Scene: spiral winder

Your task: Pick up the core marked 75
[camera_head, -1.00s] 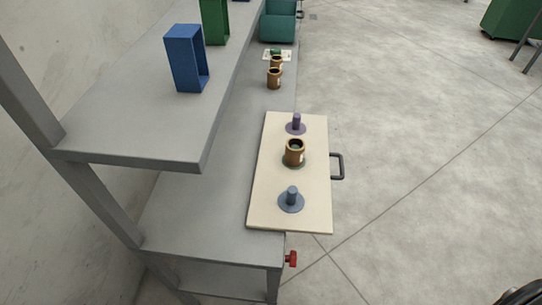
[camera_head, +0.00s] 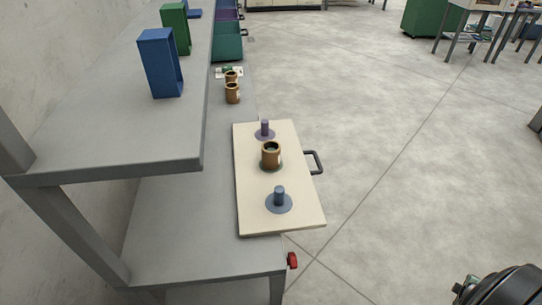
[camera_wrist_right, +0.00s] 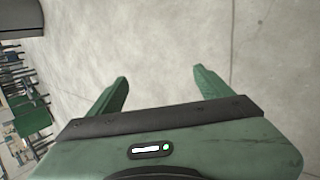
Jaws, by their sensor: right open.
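Three brown ring-shaped cores show in the head view. One core (camera_head: 271,156) stands upright over the middle peg of a cream board. A second core (camera_head: 232,93) stands on the grey bench behind the board. A third core (camera_head: 231,77) stands just behind the second, partly hidden by it. The two back cores have pale labels, too small to read, so I cannot tell which is marked 75. My right gripper (camera_wrist_right: 160,78) is open and empty in the wrist view, over bare floor, with no core in sight there. My left gripper is not in view.
A grey upper shelf (camera_head: 110,130) overhangs the bench, carrying blue (camera_head: 157,65) and green (camera_head: 176,30) frames. The floor right of the bench is clear.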

